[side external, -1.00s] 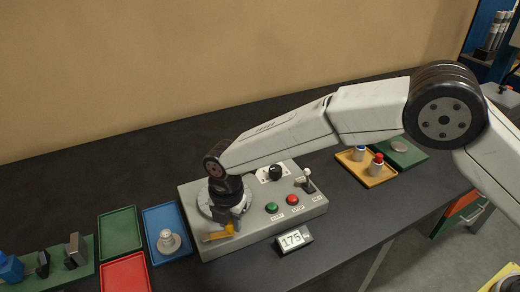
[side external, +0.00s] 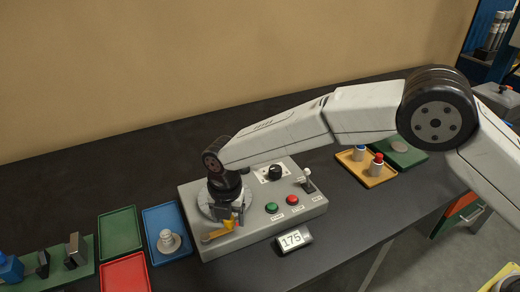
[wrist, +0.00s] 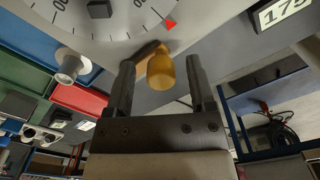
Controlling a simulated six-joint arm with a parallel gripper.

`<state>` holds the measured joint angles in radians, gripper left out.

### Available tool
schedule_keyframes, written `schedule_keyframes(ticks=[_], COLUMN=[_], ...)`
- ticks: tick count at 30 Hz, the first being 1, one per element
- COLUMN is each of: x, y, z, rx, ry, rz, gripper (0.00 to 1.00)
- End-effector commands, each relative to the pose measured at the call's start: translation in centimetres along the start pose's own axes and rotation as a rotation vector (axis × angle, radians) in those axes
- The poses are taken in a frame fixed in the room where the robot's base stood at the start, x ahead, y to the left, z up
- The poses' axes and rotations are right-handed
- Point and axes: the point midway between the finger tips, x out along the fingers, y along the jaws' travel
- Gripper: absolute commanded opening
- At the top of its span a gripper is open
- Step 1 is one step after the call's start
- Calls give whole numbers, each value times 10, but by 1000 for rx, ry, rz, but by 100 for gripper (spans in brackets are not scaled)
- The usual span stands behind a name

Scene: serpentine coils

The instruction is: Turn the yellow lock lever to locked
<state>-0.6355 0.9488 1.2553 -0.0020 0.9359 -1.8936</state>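The yellow lock lever (side external: 214,236) is at the front left corner of the grey control box (side external: 255,235). In the wrist view, the lever's rounded yellow knob (wrist: 161,72) lies between the two dark fingers of my gripper (wrist: 160,76), with a gap on each side. My gripper (side external: 232,214) is open, pointing down above the lever and the round dial plate (side external: 204,202). In the wrist view, the white dial (wrist: 98,22) has number marks and a red triangle at its edge. The lever's pivot is mostly hidden.
The box carries a green button (side external: 271,208), a red button (side external: 292,200), a black knob (side external: 275,172) and a toggle lever (side external: 307,180). A display (side external: 293,238) reading 175 stands in front. A blue tray (side external: 160,219) is left; an orange tray (side external: 381,178) is right.

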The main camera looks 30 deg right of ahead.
Motion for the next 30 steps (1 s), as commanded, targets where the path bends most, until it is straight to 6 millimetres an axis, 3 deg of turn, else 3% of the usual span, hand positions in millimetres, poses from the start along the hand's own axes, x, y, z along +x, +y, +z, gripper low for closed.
schedule_keyframes(ticks=[14,30], x=[-6,-68], y=[0,0], z=[-1,-1], rx=[1,1], ry=[2,1], rz=[0,1], gripper=[72,72])
